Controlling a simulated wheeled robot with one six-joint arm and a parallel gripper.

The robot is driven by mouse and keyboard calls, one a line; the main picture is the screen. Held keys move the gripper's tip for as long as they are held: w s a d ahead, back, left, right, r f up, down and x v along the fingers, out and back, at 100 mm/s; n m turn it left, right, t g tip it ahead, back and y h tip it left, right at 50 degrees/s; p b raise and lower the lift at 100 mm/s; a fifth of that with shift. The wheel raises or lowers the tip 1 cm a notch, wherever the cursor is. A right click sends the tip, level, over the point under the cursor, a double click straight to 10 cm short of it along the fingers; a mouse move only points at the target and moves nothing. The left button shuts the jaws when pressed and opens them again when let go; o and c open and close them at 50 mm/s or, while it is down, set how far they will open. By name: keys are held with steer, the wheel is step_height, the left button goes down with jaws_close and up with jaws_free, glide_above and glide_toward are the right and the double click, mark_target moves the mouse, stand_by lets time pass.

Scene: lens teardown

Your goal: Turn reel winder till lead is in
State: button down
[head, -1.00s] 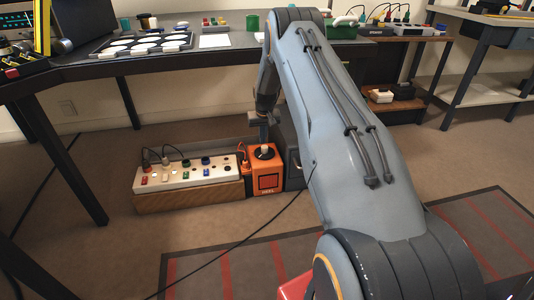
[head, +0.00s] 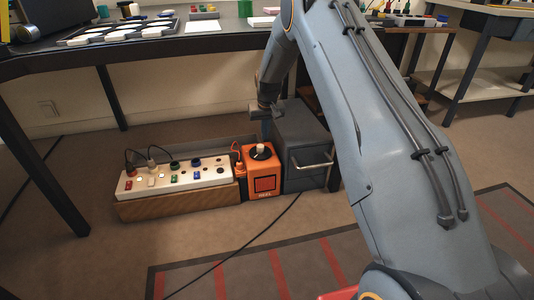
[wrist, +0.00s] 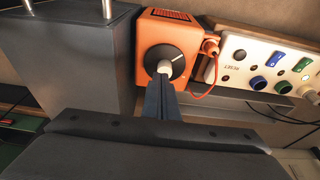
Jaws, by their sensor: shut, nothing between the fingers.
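The orange reel (head: 264,173) stands on the floor under the desk, with a dark round winder and a pale knob (head: 261,148) on top. In the wrist view the winder (wrist: 175,57) and its pale knob (wrist: 163,67) face me. My gripper (head: 266,137) is above the reel, pointing down. In the wrist view its shut fingers (wrist: 163,82) end at the knob, partly hiding it; I cannot tell whether they touch it. A black lead (head: 255,236) lies across the floor and mat. An orange cord (wrist: 207,68) hangs at the reel's side.
A white socket panel (head: 175,176) with plugs and switches stands left of the reel. A dark grey cabinet (head: 304,140) with a metal handle stands right of it. The desk (head: 150,45) is overhead. A red-striped mat (head: 240,270) lies in front.

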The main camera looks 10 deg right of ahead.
steer(key=b, duration=0.3)
glide_above(258, 156)
steer(key=s+d, duration=0.1)
steer(key=d, duration=0.2)
steer(key=shift+s+x, duration=0.25)
steer(key=shift+x, duration=0.85)
steer(key=shift+s+x, duration=0.25)
steer(key=shift+x, duration=0.8)
steer(key=shift+s+x, duration=0.3)
steer(key=shift+x, duration=0.8)
steer(key=shift+s+a+f+p, duration=0.15)
steer(key=shift+a+f+p, duration=0.05)
steer(key=shift+a+p, duration=0.75)
steer(key=shift+a, duration=0.25)
steer(key=shift+w+a+p, duration=0.1)
steer(key=shift+w+p, duration=0.1)
steer(key=shift+p, duration=0.1)
steer(key=shift+s+a, duration=0.1)
steer(key=shift+s, duration=0.05)
steer(key=shift+s+a+p, duration=0.1)
steer(key=shift+s+p, duration=0.15)
steer(key=shift+p, duration=0.3)
steer(key=w+p+v, duration=0.1)
steer(key=p+v, duration=0.2)
steer(key=v, duration=0.2)
steer(key=shift+r, duration=0.6)
steer(key=shift+w, duration=0.1)
